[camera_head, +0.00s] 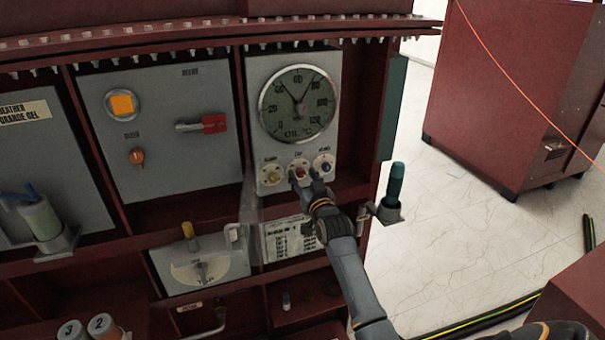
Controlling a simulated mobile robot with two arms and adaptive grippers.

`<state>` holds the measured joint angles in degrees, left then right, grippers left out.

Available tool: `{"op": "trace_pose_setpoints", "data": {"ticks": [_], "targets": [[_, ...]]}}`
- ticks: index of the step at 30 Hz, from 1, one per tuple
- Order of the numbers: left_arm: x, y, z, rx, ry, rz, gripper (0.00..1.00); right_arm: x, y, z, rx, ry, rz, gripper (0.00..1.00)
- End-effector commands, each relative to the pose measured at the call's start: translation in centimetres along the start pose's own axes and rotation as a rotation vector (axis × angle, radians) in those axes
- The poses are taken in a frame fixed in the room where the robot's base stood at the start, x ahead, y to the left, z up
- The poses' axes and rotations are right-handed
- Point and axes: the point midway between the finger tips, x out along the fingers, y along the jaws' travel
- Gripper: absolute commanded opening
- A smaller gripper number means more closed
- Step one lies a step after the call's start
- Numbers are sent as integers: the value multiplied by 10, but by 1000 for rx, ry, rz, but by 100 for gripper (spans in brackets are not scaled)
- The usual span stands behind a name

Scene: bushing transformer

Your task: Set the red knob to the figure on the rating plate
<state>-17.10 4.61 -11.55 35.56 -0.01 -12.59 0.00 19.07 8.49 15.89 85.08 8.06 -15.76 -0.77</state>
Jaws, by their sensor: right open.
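The red knob (299,167) is the middle one of three small knobs on a grey panel under a round dial gauge (298,104). My right gripper (302,180) reaches up from the lower right, with its fingertips just below and in front of the red knob. The gripper is open; I cannot tell whether it touches the knob. A white printed plate (280,243) with rows of small text, possibly the rating plate, sits below the panel. My right wrist hides part of it, and its text is too small to read. My left gripper is not in view.
A yellow knob (270,176) and a blue knob (325,165) flank the red one closely. A red-handled lever (213,123) and an orange knob (137,156) are on the panel to the left. A teal-handled tool (394,184) stands in a holder to the right.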

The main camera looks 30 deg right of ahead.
Motion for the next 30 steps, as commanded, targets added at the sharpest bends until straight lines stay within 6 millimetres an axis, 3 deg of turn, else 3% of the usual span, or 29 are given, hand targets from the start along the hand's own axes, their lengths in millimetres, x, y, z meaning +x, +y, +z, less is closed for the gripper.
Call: {"op": "trace_pose_setpoints", "data": {"ticks": [12,19,30], "targets": [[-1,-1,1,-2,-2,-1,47,8,0,0,-1,-1,0,46],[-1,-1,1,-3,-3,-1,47,7,0,0,-1,-1,0,0],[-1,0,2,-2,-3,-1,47,7,0,0,-45,1,0,0]]}}
